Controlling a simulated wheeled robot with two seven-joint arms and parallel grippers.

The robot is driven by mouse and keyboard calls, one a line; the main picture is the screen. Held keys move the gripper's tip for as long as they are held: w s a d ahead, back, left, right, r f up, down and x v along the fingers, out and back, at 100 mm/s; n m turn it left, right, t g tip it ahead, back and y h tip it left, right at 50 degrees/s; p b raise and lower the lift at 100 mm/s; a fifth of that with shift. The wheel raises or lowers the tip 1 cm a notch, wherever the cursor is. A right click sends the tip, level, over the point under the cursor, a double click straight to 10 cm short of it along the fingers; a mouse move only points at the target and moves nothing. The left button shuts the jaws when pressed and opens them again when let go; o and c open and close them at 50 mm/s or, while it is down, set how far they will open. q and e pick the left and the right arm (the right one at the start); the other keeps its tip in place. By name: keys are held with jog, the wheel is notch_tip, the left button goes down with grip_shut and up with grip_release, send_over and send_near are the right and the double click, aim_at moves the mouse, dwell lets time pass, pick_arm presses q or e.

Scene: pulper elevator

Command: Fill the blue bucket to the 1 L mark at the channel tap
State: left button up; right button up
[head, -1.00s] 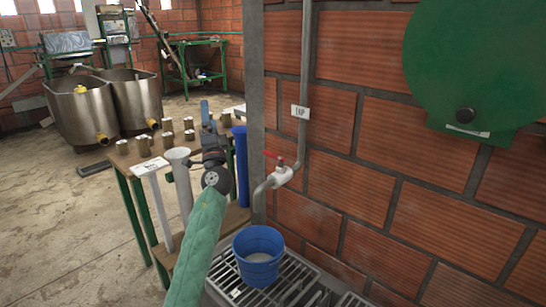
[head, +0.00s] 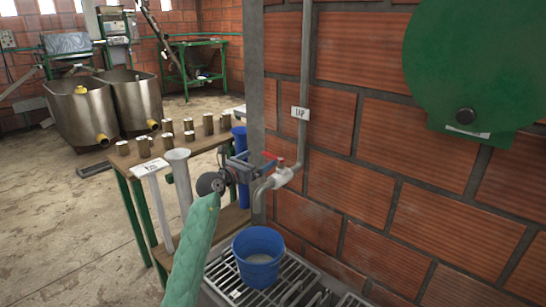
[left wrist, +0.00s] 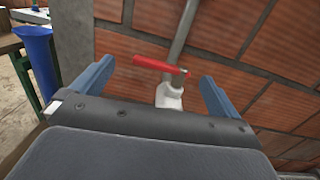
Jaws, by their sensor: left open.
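The blue bucket (head: 260,268) stands upright on a metal grate below the channel tap (head: 283,178). Its inside looks pale grey, and I cannot tell how much water it holds. The tap's downturned spout (head: 259,207) ends above the bucket, with no stream visible. My left gripper (head: 258,166) is open at the tap, with its blue fingers near the red lever (head: 269,156). In the left wrist view, the red lever (left wrist: 160,66) lies crosswise between the spread fingers of the left gripper (left wrist: 157,70), with no clear contact. My right gripper is not in view.
A "TAP" sign (head: 300,113) hangs on the pipe at the brick wall. A green round machine (head: 485,60) is on the right wall.

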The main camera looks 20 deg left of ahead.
aim_at(271, 157)
pick_arm(q)
jog(key=shift+m+g, duration=0.4)
jog(key=shift+d+f+p+x, duration=0.15)
jog(key=shift+x, duration=1.15)
jog(key=shift+d+f+p+x, duration=0.1)
jog(key=shift+d+p+x, duration=0.1)
jog(key=shift+x, duration=1.1)
jog(key=shift+d+f+p+x, duration=0.1)
jog(key=shift+f+p+x, duration=0.05)
jog(key=shift+x, duration=1.15)
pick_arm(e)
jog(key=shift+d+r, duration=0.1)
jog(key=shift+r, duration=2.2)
pick_arm(q)
jog(key=shift+s, duration=0.1)
